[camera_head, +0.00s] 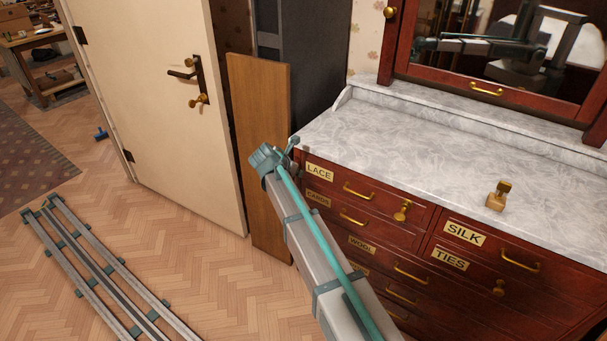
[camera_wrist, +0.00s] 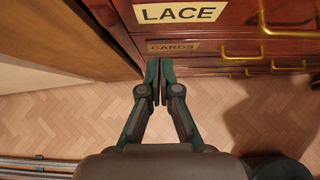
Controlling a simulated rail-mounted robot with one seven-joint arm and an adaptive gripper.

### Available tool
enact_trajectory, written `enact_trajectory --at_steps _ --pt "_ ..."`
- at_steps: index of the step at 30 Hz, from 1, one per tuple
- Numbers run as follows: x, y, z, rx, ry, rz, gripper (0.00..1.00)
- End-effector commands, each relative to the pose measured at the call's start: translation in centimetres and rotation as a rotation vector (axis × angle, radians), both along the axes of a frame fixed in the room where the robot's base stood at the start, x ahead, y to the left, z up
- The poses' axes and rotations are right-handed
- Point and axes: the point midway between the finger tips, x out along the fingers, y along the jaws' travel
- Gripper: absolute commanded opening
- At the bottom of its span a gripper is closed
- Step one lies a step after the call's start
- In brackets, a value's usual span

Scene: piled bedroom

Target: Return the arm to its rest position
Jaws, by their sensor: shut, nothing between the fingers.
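My gripper shows in the wrist view (camera_wrist: 159,80) with its two dark teal-edged fingers together and nothing between them. Its tips appear over the floor, just below the CARDS label in the picture. In the head view my grey and teal arm reaches from the bottom edge up toward the dresser's left front corner; the fingers cannot be made out clearly there. The dark red dresser (camera_head: 470,283) has drawers labelled LACE, CARDS, WOOL, SILK and TIES. The LACE label (camera_wrist: 180,13) and CARDS label (camera_wrist: 172,47) also show in the wrist view.
A wooden board (camera_head: 262,100) stands between the dresser and a cream door (camera_head: 160,90). A small brass object (camera_head: 499,195) rests on the marble top (camera_head: 420,150) under a mirror (camera_head: 490,40). Brass handles stick out from the drawers. Metal rails (camera_head: 95,265) lie on open parquet floor.

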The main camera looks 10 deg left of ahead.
Motion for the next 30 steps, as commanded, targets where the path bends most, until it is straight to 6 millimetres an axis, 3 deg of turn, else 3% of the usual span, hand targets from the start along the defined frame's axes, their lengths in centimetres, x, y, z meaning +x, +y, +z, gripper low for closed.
enact_trajectory --at_steps 6,16,23,26,30 --pt "-2.2 1.0 2.3 0.000 0.000 0.000 0.00" --pt "-2.9 1.4 3.2 0.024 -0.010 -0.028 0.00" --pt "-3.7 1.7 2.6 0.265 -0.081 -0.260 0.00" --pt "-5.8 1.4 0.6 0.436 -0.095 -0.430 0.00" --pt "-9.7 -1.4 -6.2 0.630 -0.074 -0.737 0.00"
